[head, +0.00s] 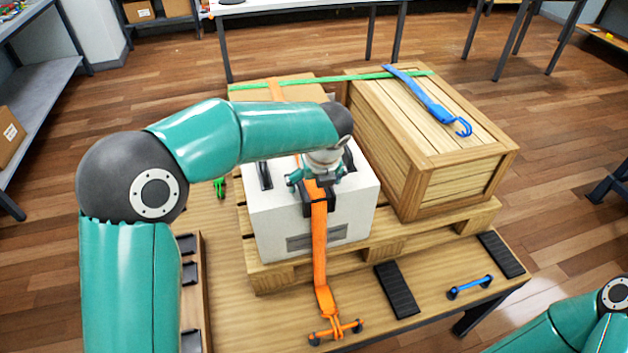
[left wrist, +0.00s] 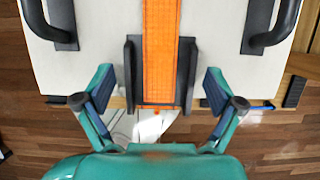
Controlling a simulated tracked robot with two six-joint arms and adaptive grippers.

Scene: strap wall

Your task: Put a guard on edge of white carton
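The white carton (head: 275,222) stands on the pallet, with black handles on its top. An orange strap (head: 319,245) runs over its top and down its front. A black guard (head: 307,208) sits at the carton's front top edge, with the strap between its two raised sides. In the left wrist view the guard (left wrist: 187,75) is between the fingers of my left gripper (left wrist: 160,85), which are spread open with a gap on each side. In the head view my left gripper (head: 317,182) is just above the guard. My right gripper is out of view; only part of that arm shows.
A wooden crate (head: 460,185) with a blue strap (head: 425,95) stands right of the carton. A brown carton (head: 300,92) under a green strap is behind. A rack (head: 203,290) with black pieces lies left. Black pads (head: 397,290) and an orange strap anchor (head: 335,330) are in front.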

